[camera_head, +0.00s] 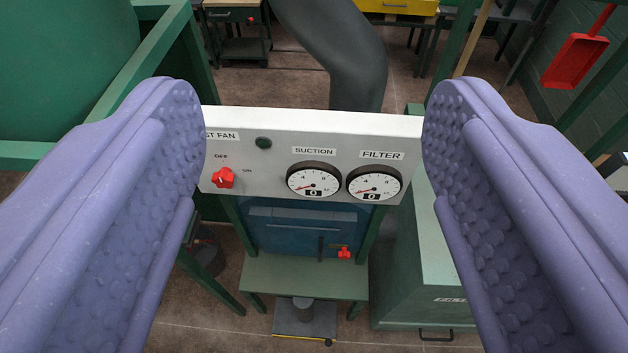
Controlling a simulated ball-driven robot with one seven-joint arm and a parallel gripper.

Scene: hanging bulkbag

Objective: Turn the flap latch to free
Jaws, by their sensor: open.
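My gripper (315,115) is open, its two purple, dimpled fingers far apart at the left and right of the view. Nothing is between the fingertips up close. Beyond and below them is a blue flap (290,235) under the white panel. A small red latch handle (345,253) shows at the flap's lower right, beside a dark vertical bar. My gripper is apart from the latch. The latch is too small to read its exact position.
A white panel (320,126) stands between me and the flap, with a red fan knob (223,178), a suction gauge (313,181) and a filter gauge (374,185). A grey duct (345,55) rises behind it. Green frame posts and a green cabinet (415,265) flank the flap.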

